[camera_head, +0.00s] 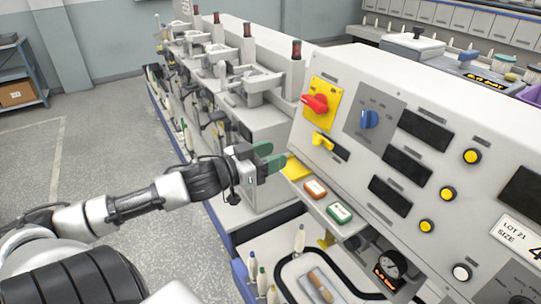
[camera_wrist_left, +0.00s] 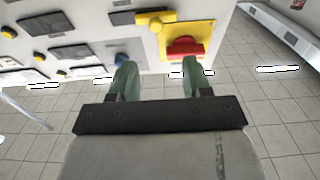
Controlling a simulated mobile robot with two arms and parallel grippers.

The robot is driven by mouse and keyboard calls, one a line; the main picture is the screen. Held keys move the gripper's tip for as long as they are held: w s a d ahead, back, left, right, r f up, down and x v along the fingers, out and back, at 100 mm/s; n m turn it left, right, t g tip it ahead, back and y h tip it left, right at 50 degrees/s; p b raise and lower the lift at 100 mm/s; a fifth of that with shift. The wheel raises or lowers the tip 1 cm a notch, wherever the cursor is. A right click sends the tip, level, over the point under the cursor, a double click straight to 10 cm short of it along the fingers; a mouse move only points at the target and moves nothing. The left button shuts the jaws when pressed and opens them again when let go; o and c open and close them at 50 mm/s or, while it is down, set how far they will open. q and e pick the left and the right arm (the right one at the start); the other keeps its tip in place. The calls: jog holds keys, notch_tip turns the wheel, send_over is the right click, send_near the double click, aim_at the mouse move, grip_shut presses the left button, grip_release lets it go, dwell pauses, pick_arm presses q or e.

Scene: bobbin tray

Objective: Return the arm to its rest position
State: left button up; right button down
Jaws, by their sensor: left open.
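My left arm comes in from the left in the head view and reaches towards the machine's control panel (camera_head: 395,125). My left gripper (camera_head: 270,157) is open, with green fingertips, in front of the machine just left of the panel. In the left wrist view the two green fingers (camera_wrist_left: 159,80) stand apart with nothing between them. The panel, with a red rotary switch (camera_wrist_left: 186,48) on a yellow plate, shows beyond the fingertips. My right gripper is in neither view.
The red switch (camera_head: 315,103), a blue knob (camera_head: 369,119) and a yellow handle (camera_head: 322,141) are on the panel close to the gripper. Bobbins stand in a lower tray (camera_head: 284,262). Floor (camera_head: 100,150) at left is clear.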

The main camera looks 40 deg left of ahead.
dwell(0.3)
pick_arm(q)
jog(key=a+f+n+g+y, duration=0.1)
jog(key=a+f+y, duration=0.1)
jog(key=a+f, duration=0.35)
jog(key=a+f+n+y, duration=0.2)
jog(key=f, duration=0.6)
jog(key=a+f+n+g+y, duration=0.1)
jog(key=a+f+y, duration=0.1)
jog(key=a+f, duration=0.35)
jog(key=s+d+f+g+y+b, duration=0.15)
jog(key=s+f, duration=0.35)
jog(key=f, duration=0.5)
jog(key=s+d+f+g, duration=0.1)
jog(key=s+f+g, duration=0.3)
jog(key=f, duration=0.5)
jog(key=s+d+f+g+y, duration=0.1)
jog(key=s+f, duration=0.5)
jog(key=f, duration=0.4)
jog(key=s+d+f+m+g+h, duration=0.1)
jog(key=s+d+f+g, duration=0.2)
jog(key=s+d+f, duration=0.6)
jog(key=s+d+f+m+g+h+b, duration=0.1)
jog(key=s+d+f+g, duration=0.3)
jog(key=s+d+f, duration=0.6)
jog(key=s+d, duration=0.3)
jog(key=s, duration=0.2)
jog(key=shift+s+m+h, duration=0.35)
jog(key=shift+m, duration=0.05)
jog(key=shift+g, duration=0.25)
